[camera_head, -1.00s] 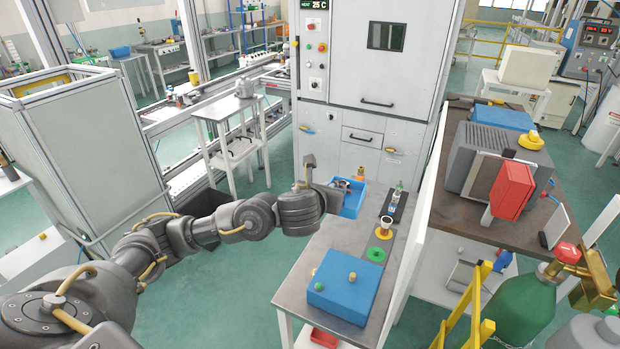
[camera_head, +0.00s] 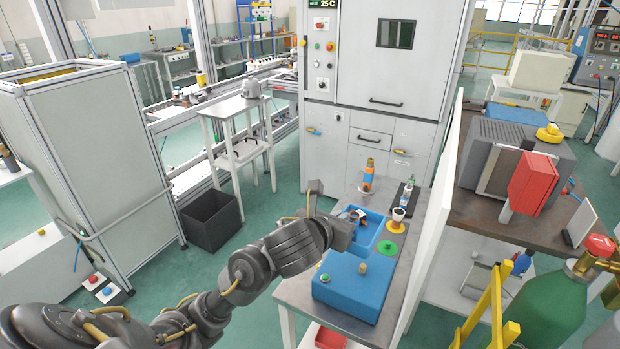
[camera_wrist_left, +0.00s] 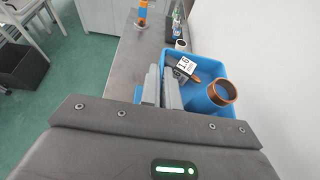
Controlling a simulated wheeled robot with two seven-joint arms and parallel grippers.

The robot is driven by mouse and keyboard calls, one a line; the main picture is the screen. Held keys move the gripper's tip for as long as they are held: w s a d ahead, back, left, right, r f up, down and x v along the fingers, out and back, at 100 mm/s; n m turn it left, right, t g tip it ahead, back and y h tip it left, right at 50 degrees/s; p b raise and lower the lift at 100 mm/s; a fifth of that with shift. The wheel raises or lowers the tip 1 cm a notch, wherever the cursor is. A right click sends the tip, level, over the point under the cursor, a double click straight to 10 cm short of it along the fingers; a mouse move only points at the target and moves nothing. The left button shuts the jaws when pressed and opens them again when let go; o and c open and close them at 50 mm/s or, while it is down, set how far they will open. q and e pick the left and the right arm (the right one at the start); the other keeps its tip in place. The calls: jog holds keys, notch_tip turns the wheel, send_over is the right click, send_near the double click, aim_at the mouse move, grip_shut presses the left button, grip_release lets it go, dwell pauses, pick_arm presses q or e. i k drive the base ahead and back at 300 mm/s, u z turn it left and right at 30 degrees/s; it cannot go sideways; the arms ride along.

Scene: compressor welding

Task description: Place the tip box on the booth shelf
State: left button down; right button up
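A small dark box with a white "1.6" label (camera_wrist_left: 184,67), which I take for the tip box, lies in an open blue bin (camera_wrist_left: 222,71) beside a copper ring (camera_wrist_left: 222,92) in the left wrist view. The blue bin (camera_head: 376,228) stands on the grey bench in the head view, partly hidden by my left gripper (camera_head: 345,228). In the left wrist view, the left gripper's fingers (camera_wrist_left: 162,88) are close together with nothing seen between them, just left of the labelled box. My right gripper is not in view. I cannot tell which surface is the booth shelf.
A blue block with knobs (camera_head: 352,288) stands at the bench's near end. A white partition (camera_head: 436,215) borders the bench's right side.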

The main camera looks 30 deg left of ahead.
aim_at(231, 103)
jog(key=u, duration=2.9)
jog(key=i, duration=2.7)
jog(key=z, duration=2.8)
jog(key=i, duration=0.55)
